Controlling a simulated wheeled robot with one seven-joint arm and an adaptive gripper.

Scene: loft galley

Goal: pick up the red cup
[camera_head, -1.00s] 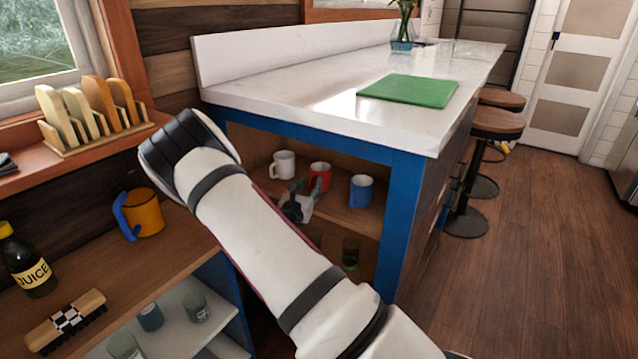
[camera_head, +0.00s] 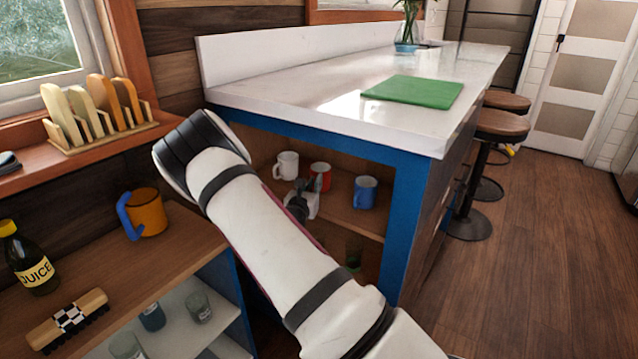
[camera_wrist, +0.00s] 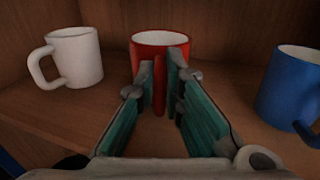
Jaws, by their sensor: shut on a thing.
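The red cup (camera_head: 320,173) stands upright on the open shelf under the white counter, between a white mug and a blue mug. In the wrist view the red cup (camera_wrist: 152,42) is straight ahead, with its handle (camera_wrist: 159,84) toward me. My gripper (camera_wrist: 161,78) reaches into the shelf and its two fingers are shut on that handle, one on each side. My gripper also shows in the head view (camera_head: 304,188), where it covers the lower part of the cup.
The white mug (camera_wrist: 77,57) stands to the left and the blue mug (camera_wrist: 290,88) to the right, both apart from my fingers. The counter (camera_head: 290,85) overhangs the shelf, and a blue post (camera_head: 404,225) bounds its right side. A glass stands on the lower shelf.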

